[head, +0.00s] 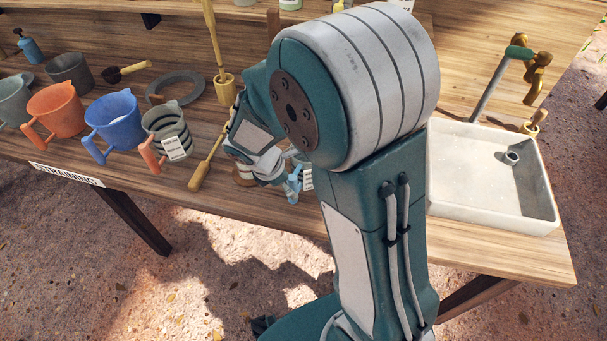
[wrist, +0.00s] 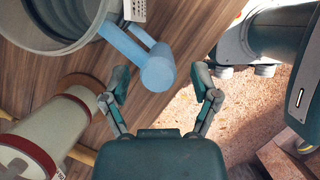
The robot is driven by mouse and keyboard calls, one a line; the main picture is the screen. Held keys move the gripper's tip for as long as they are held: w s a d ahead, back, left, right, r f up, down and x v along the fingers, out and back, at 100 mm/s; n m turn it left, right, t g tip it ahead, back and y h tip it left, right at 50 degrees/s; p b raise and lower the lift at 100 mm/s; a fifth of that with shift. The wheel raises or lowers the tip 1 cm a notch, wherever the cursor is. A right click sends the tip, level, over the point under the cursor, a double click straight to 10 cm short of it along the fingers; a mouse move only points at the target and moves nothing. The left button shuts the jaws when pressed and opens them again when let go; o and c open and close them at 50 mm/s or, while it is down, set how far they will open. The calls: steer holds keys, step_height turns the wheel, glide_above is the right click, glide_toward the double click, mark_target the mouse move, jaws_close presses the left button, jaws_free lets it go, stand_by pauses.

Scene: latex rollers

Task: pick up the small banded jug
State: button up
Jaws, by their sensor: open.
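A grey jug with dark bands, an orange handle and a white label (head: 168,125) stands at the right end of the jug row. Another jug, grey with a blue handle, is mostly hidden behind my arm in the head view; its handle (head: 293,186) and label (head: 307,178) peek out. In the wrist view its open grey mouth (wrist: 60,25) fills the upper left, and its blue handle (wrist: 155,66) points between my fingertips. My gripper (wrist: 163,84) is open and empty, with a finger on either side of the handle end. Contact cannot be told.
A cream, red-banded object (wrist: 45,128) lies close left of my gripper. A wooden-handled tool (head: 205,160) lies left of my arm. Orange (head: 57,108) and blue (head: 116,118) jugs stand farther left. A white sink (head: 485,190) is at right. The table's front edge is close.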

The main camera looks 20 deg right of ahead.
steer(key=shift+x, duration=1.1)
steer(key=shift+d+f, duration=0.15)
steer(key=shift+d, duration=0.05)
steer(key=shift+w, duration=0.1)
jaws_close()
steer(key=shift+a, duration=0.15)
steer(key=shift+r, duration=0.9)
steer(key=s+d+r, duration=0.3)
steer(key=s+r, duration=0.8)
steer(key=s, duration=0.2)
steer(key=shift+s, duration=0.35)
